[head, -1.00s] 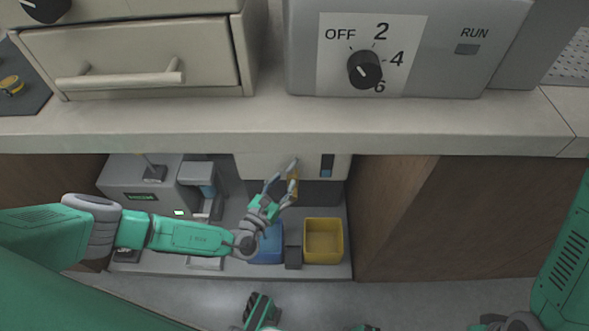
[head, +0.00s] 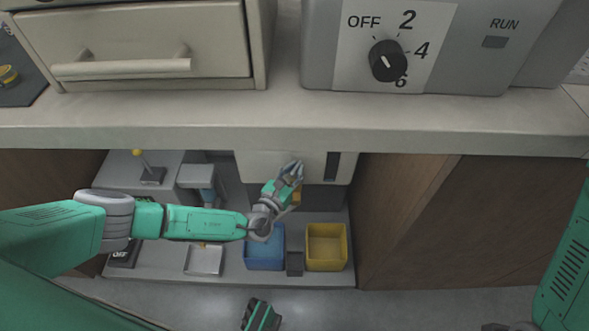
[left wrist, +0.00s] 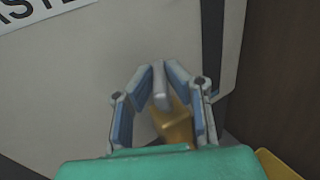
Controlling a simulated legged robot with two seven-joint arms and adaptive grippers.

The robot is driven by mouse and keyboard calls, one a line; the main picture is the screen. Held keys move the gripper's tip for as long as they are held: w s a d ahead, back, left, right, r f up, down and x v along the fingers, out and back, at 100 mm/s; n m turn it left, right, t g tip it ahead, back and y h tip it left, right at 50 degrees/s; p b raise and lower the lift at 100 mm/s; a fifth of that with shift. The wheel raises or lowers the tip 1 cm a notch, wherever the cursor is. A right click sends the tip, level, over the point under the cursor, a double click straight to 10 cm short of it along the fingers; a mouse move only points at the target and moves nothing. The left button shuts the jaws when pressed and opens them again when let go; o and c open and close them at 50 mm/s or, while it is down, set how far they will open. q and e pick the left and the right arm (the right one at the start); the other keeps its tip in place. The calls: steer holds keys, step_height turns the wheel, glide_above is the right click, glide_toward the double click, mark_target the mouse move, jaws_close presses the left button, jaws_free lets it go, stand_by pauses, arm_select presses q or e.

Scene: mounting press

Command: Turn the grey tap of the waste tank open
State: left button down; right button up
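The waste tank (head: 258,164) is the pale box under the counter, and its panel with part of a label fills much of the left wrist view (left wrist: 70,80). Its tap has a brass body (left wrist: 178,126) and a grey handle (left wrist: 160,95). In the head view the brass part (head: 297,193) shows just behind my left gripper (head: 292,170). In the left wrist view my left gripper (left wrist: 160,72) has its fingertips drawn close together with the grey handle between them. The fingers hide part of the tap.
A blue bin (head: 264,262) and a yellow bin (head: 326,264) stand below the tank, with a small dark block (head: 294,263) between them. A wooden cabinet side (head: 400,215) bounds the right. The counter edge (head: 300,130) runs above my left arm.

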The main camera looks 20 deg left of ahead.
arm_select(q)
steer(key=shift+d+r+n+y+p, duration=0.15)
steer(key=shift+n+y+p, duration=0.25)
steer(key=shift+y+p, duration=0.4)
steer(key=shift+s+n+y+p, duration=0.1)
steer(key=shift+n+y+p, duration=0.2)
steer(key=shift+p, duration=0.05)
steer(key=n+y+p, duration=0.1)
steer(key=n+y, duration=0.1)
steer(key=y, duration=0.1)
steer(key=shift+f, duration=0.2)
steer(key=shift+f+n+y+p, duration=0.1)
steer(key=shift+n+y+p, duration=0.2)
steer(key=shift+n+y, duration=1.15)
steer(key=shift+m+y, duration=0.25)
steer(key=shift+y, duration=0.2)
steer(key=c, duration=1.6)
jaws_free()
